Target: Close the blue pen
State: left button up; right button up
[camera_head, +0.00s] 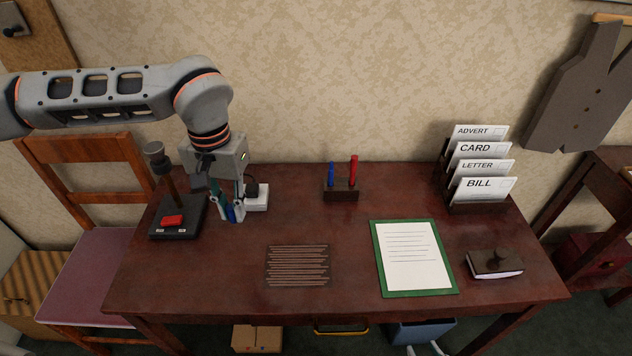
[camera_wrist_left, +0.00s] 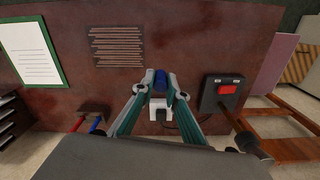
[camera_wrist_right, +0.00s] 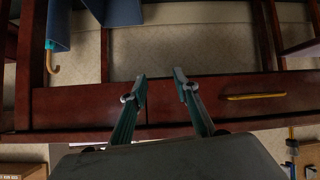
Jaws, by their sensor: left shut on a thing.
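My left gripper (camera_head: 232,212) is shut on a small blue piece (camera_wrist_left: 160,80), which looks like the blue pen's cap, low over the desk's left part. The piece shows between the fingertips (camera_wrist_left: 156,88) in the left wrist view. The blue pen (camera_head: 331,173) stands upright in a dark holder (camera_head: 341,196) at the desk's back middle, clear of the gripper and shorter than the red pen (camera_head: 354,168) to its right. My right gripper (camera_wrist_right: 161,84) is open and empty in the right wrist view, with a drawer front beyond it.
A black base with a red button (camera_head: 173,221) and an upright post stands left of the gripper; a white box (camera_head: 257,198) is close behind it.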

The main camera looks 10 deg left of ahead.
pick_arm(q)
jog(key=shift+a, duration=0.3)
pick_arm(e)
jog(key=shift+a, duration=0.3)
jog(key=shift+d, duration=0.15)
